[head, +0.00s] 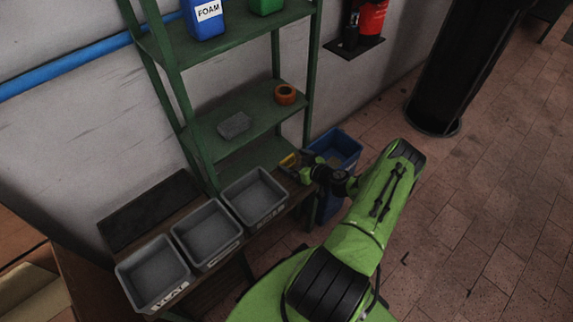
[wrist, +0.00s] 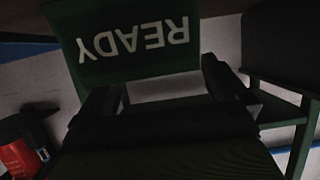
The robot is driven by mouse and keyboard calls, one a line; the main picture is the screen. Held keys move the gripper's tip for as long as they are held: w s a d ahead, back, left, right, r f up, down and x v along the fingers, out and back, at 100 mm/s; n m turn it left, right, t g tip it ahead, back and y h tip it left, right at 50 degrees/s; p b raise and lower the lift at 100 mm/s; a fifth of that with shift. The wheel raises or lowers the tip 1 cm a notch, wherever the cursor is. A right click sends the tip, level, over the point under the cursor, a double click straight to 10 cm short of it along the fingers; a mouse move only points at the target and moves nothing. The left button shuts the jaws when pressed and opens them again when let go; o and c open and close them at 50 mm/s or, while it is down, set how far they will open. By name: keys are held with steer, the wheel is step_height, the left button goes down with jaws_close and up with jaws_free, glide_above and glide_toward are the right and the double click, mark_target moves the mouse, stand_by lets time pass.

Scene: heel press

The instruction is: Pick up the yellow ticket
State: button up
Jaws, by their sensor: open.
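A small yellow patch (head: 289,160) shows at the right end of the bench in the head view, right beside my gripper (head: 296,170). I cannot tell whether it is the yellow ticket, as it is small and partly covered. In the wrist view my gripper (wrist: 161,86) is open, its two dark fingers apart, and I see nothing between them. No yellow ticket shows in the wrist view. A green panel marked READY (wrist: 135,45), upside down, lies beyond the fingertips there.
Three grey bins (head: 153,273) (head: 207,235) (head: 254,197) stand in a row on the bench. A green shelf (head: 245,93) behind holds a grey block (head: 234,126) and an orange roll (head: 286,94). A blue bin (head: 335,147) stands just right of my gripper. Open floor (head: 480,200) lies right.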

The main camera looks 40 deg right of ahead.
mark_target(287, 159)
steer(key=x, duration=0.3)
steer(key=shift+f+b, duration=0.2)
steer(key=shift+b, duration=0.15)
steer(key=shift+c, duration=0.3)
steer(key=c, duration=1)
steer(key=shift+r, duration=0.1)
